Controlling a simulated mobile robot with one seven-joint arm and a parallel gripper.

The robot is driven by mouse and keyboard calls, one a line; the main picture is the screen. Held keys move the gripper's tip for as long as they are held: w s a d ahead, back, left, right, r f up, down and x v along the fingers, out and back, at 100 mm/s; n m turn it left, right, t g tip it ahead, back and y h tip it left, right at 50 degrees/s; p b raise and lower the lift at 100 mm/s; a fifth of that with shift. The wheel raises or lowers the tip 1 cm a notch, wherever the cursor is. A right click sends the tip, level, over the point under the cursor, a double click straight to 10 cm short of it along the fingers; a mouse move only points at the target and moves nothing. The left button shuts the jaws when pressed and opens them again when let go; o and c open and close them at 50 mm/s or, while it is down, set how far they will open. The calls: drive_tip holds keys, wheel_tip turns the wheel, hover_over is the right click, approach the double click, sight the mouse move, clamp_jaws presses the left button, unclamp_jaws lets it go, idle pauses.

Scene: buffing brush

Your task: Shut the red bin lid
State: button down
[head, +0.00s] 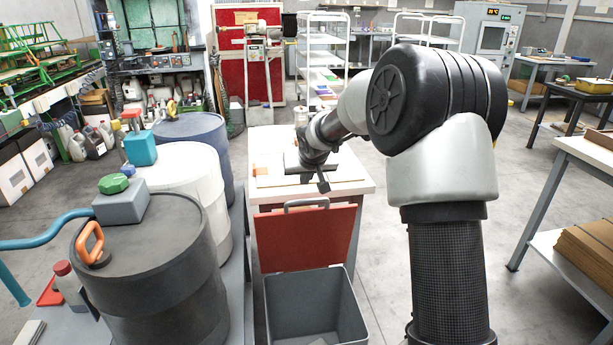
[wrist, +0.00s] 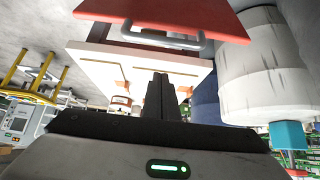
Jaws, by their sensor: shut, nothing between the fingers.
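The red bin lid (head: 305,240) stands open and nearly upright at the back of the grey bin (head: 316,300), with a grey bar handle (head: 307,203) along its top edge. The bin is open at the top, with something pale at its bottom. My gripper (head: 323,184) is shut and empty, just above the lid's top edge near the white table. In the wrist view the shut fingers (wrist: 160,92) point toward the table, and the red lid (wrist: 210,14) with its handle (wrist: 165,38) shows beyond them at the top. I see no contact between fingers and lid.
The white-topped table (head: 355,180) stands right behind the lid, with a dark flat item on it under my arm. Large drums, black (head: 150,265), white (head: 190,180) and blue (head: 205,135), stand left of the bin. Bare floor (head: 385,240) lies to the right.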

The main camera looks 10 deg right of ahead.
drive_tip(key=f, duration=0.1)
drive_tip(key=s+f+b, duration=0.1)
drive_tip(key=f, duration=0.1)
drive_tip(key=shift+s+f, duration=0.2)
drive_tip(key=shift+s, duration=0.35)
